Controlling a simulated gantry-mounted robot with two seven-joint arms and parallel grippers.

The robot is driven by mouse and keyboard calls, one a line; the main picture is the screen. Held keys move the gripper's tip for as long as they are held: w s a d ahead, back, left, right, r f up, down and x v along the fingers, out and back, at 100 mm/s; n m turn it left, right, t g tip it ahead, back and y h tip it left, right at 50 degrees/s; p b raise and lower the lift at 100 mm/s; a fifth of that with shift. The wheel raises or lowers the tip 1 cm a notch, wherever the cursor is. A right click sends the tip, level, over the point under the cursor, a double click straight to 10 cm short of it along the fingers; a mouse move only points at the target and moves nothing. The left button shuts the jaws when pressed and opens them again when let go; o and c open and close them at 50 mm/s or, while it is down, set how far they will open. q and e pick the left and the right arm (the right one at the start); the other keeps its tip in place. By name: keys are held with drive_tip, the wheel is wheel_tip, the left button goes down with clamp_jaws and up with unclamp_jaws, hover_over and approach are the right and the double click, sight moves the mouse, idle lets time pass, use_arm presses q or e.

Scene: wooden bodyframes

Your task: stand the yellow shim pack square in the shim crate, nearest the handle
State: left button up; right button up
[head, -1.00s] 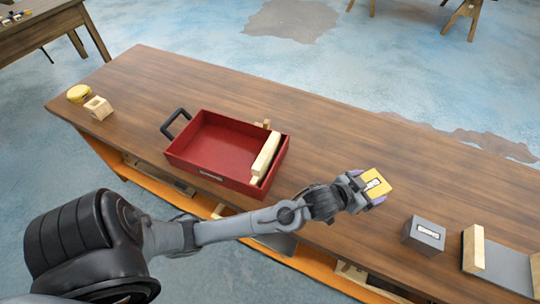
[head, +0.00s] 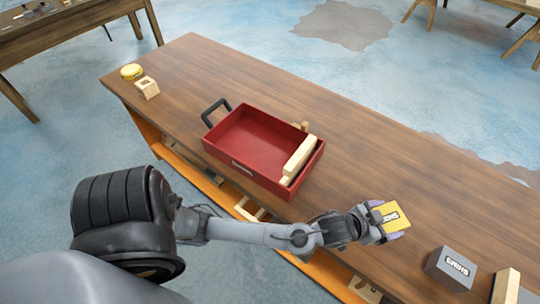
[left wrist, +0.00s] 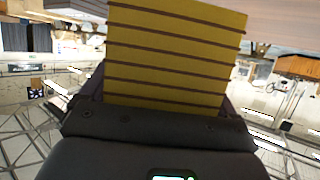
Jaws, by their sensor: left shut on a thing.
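The yellow shim pack (head: 393,216) is held in my left gripper (head: 385,221), to the right of the crate and above or near the bench top; the exact height is unclear. In the left wrist view the pack (left wrist: 175,55) shows its layered yellow and dark edges between the jaws. The red shim crate (head: 250,146) sits on the bench, with its black handle (head: 214,111) at the left end. A pale wooden block (head: 299,158) lies inside along the crate's right end; the handle end is empty. My right gripper is not in view.
A grey labelled block (head: 451,268) stands to the right of my left gripper, with another pale wooden piece (head: 506,288) beyond it. A yellow round item (head: 132,71) and a small wooden block (head: 147,88) are at the bench's far left.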

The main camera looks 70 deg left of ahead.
use_arm(q)
drive_tip(key=shift+s+f, duration=0.1)
drive_tip(key=shift+f, duration=0.05)
drive_tip(key=v, duration=0.3)
drive_tip(key=shift+s+d, duration=0.1)
drive_tip(key=shift+d, duration=0.15)
drive_tip(key=s+r+p, duration=0.2)
drive_tip(key=r+p, duration=1.1)
drive_tip(key=p, duration=0.2)
drive_tip(key=s+r+p, duration=0.3)
drive_tip(key=r+p, duration=1.1)
drive_tip(key=p, duration=0.2)
drive_tip(key=shift+s+a+r, duration=0.2)
drive_tip(key=shift+s+a, duration=0.05)
drive_tip(key=shift+a, duration=0.05)
